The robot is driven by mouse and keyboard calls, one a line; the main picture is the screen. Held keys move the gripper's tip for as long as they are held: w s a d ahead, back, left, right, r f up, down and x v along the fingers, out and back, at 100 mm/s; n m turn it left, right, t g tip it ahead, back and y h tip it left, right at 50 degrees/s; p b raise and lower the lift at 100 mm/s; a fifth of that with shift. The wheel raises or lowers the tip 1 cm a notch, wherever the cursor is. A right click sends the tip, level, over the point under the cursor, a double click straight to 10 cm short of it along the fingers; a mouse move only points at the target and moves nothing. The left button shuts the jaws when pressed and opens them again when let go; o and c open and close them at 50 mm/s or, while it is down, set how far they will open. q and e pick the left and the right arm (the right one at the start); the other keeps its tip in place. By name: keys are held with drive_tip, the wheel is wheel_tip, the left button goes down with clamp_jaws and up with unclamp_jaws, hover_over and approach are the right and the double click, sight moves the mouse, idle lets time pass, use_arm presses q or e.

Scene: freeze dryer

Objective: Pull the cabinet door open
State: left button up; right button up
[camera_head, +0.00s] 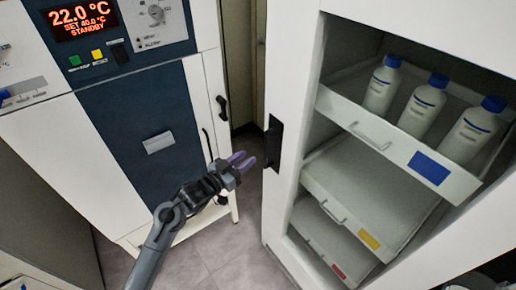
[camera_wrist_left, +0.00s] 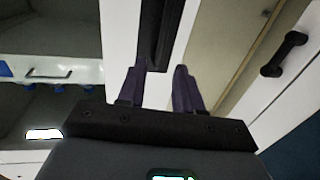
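The white cabinet (camera_head: 292,90) stands on the right in the head view, with its shelves and drawers visible behind the front frame. A black vertical handle (camera_head: 273,142) is on its left front edge. In the left wrist view the handle (camera_wrist_left: 158,30) lies straight ahead, in line with the gap between my fingers. My left gripper (camera_head: 243,161) has purple fingers, open and empty, just left of the handle and pointing toward it. The fingers also show in the left wrist view (camera_wrist_left: 159,88). I cannot tell whether they touch the handle.
A white and dark blue machine (camera_head: 143,110) with a lit display (camera_head: 83,18) stands on the left. It has a black handle (camera_head: 222,108) near my left arm. White bottles (camera_head: 422,105) stand in the cabinet's top drawer. Grey floor (camera_head: 235,255) is free between the units.

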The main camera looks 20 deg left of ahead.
sight(265, 142)
use_arm(q)
drive_tip(key=x, duration=1.1)
drive_tip(key=shift+a+r, duration=0.1)
drive_tip(key=shift+r, duration=0.25)
clamp_jaws()
